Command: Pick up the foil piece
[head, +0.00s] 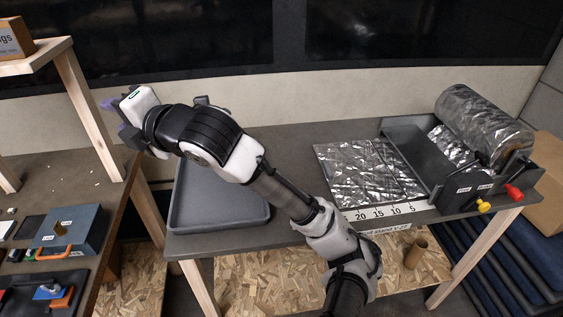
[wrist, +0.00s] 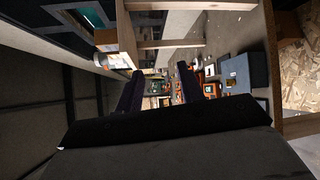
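The foil piece (head: 358,172) lies flat on the dark table, a crinkled silver sheet in front of the foil roll holder, in the head view. A seam or edge runs down its right part. My gripper (head: 115,116) is up at the left, above the gap between the two tables and far from the foil. In the wrist view its two dark fingers (wrist: 158,90) stand apart with nothing between them. The foil is not in the wrist view.
A foil roll (head: 484,122) sits in a dark holder (head: 412,150) with red and yellow knobs. A numbered ruler strip (head: 385,213) lies along the table front. A grey tray (head: 215,215) stands at left. A wooden shelf (head: 88,110) rises beside my gripper.

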